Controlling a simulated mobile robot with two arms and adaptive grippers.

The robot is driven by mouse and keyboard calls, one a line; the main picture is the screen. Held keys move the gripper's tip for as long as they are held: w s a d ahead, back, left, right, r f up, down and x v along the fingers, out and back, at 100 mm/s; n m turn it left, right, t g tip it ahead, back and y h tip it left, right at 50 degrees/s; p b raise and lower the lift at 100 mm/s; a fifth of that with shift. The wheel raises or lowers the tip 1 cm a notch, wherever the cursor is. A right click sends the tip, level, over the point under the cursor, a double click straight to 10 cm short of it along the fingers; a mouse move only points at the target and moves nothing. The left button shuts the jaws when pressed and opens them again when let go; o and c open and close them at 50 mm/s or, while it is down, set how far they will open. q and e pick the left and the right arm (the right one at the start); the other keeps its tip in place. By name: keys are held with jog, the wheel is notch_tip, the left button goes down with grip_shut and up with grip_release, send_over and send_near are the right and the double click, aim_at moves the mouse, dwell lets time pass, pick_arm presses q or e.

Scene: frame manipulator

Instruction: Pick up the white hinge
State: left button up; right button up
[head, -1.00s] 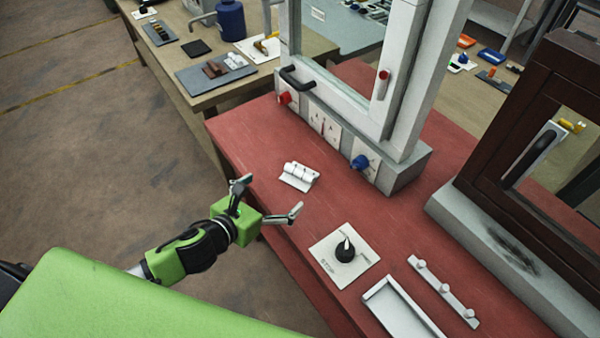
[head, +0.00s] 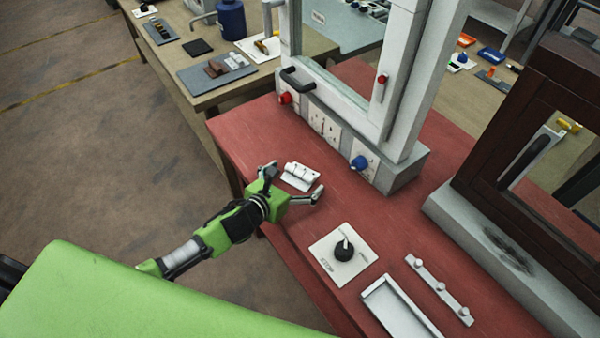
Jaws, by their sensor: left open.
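The white hinge (head: 300,174) lies on the red table top (head: 365,225), close to its left edge. My left gripper (head: 294,184) is open, with its two fingers spread on either side of the hinge's near end. It does not look closed on the hinge, and I cannot tell whether a finger touches it. My right gripper does not show.
A grey-white frame (head: 400,165) with a black handle and red and blue knobs stands behind the hinge. A dial plate (head: 344,254), a white tray (head: 400,310) and a peg rail (head: 440,290) lie nearer. A dark wooden cabinet (head: 520,150) stands at right.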

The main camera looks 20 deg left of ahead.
pick_arm(q)
jog(key=c, duration=1.3)
jog(key=shift+c, duration=0.2)
jog(key=shift+r, duration=0.1)
